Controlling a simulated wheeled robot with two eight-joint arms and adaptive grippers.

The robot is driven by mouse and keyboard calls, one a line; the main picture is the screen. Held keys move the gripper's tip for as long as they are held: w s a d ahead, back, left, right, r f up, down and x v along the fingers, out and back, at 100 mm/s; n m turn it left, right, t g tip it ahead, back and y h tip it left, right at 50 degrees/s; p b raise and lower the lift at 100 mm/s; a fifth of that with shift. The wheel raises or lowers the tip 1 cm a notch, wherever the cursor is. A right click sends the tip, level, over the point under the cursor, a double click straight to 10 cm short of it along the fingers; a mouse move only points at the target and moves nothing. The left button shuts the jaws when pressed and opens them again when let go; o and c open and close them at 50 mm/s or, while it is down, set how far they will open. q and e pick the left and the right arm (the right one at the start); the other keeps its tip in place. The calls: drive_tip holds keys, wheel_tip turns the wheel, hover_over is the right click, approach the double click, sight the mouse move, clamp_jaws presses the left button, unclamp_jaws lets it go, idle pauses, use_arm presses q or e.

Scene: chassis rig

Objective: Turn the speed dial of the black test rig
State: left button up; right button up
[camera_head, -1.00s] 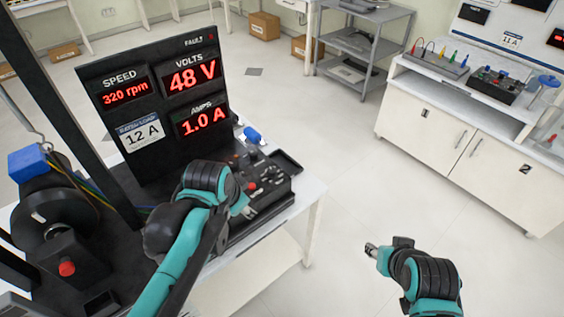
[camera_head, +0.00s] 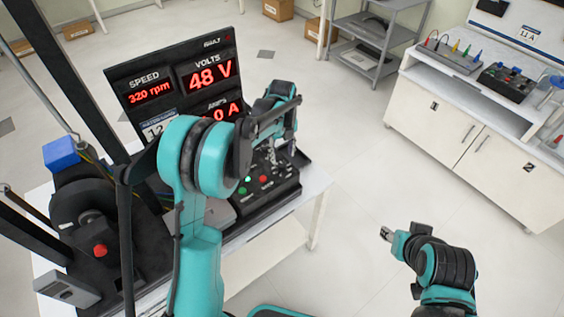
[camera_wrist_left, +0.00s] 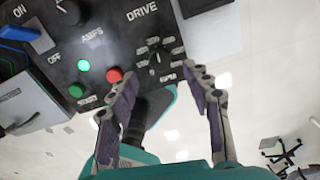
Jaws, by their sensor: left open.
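The speed dial (camera_wrist_left: 158,58) is a small black knob ringed by white marks, under "DRIVE" and above "RPM", in the left wrist view. It sits on the black rig's control panel (camera_head: 262,198), which has green and red buttons. My left gripper (camera_wrist_left: 163,90) is open, with its fingers apart just below the dial in that view and no visible contact. In the head view my left gripper (camera_head: 273,152) hangs over the panel's back part, and my arm hides some of the rig. The display board (camera_head: 150,92) reads 320 rpm and 48 V. My right gripper (camera_head: 386,234) is away from the rig, its jaws too small to judge.
A larger knob (camera_wrist_left: 68,12) sits at the upper left. A white cabinet bench (camera_head: 440,125) stands at the right, with open floor before it.

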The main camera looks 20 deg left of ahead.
sight(282, 164)
use_arm(q)
wheel_tip(282, 164, down, 5)
drive_tip(key=shift+f+b, duration=0.15)
drive_tip(key=shift+b, duration=0.45)
clamp_jaws()
